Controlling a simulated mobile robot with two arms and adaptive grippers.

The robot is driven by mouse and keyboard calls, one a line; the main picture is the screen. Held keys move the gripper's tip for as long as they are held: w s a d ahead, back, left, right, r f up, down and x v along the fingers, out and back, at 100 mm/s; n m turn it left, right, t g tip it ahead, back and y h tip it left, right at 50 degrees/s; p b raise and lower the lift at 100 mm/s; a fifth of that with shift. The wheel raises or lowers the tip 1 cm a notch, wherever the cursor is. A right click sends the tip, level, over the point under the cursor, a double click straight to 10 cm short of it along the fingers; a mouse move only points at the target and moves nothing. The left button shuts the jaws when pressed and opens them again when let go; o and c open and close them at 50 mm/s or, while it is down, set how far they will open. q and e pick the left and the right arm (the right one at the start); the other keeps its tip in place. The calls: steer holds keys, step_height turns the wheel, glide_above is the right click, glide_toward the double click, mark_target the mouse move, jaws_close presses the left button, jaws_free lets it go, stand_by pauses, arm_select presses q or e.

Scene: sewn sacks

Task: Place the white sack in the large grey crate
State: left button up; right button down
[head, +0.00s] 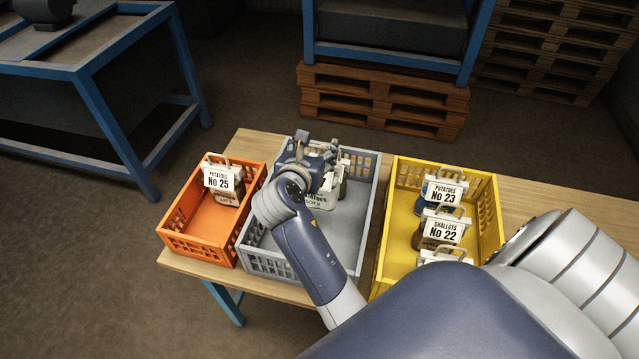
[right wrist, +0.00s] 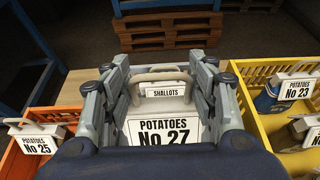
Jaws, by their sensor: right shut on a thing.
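The large grey crate (head: 348,242) stands on the table between an orange and a yellow crate. My right gripper (head: 318,158) is over the back part of the grey crate, shut on the white sack (head: 322,201). The gripper covers much of the sack in the head view. In the right wrist view a white tag reading Potatoes No 27 (right wrist: 166,133) shows between the fingers. The sack hangs or stands upright within the crate's outline; I cannot tell whether its bottom touches the floor. My left gripper is not in view.
Another sack, tagged Shallots (right wrist: 165,92), is just behind the held one. The orange crate (head: 203,222) holds sack No 25 (head: 226,190). The yellow crate (head: 398,240) holds several sacks, including No 23 and No 22. The grey crate's front part is clear.

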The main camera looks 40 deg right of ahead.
steer(key=shift+w+d+f+b, duration=0.3)
steer(key=shift+d+f+b, duration=0.05)
steer(key=shift+f, duration=0.3)
step_height(320, 180, down, 5)
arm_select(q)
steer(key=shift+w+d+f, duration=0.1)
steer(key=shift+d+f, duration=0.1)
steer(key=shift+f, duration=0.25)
arm_select(e)
steer(key=shift+f, duration=2.6)
steer(key=c, duration=0.6)
jaws_free()
steer(key=shift+f, duration=0.1)
steer(key=shift+c, duration=0.2)
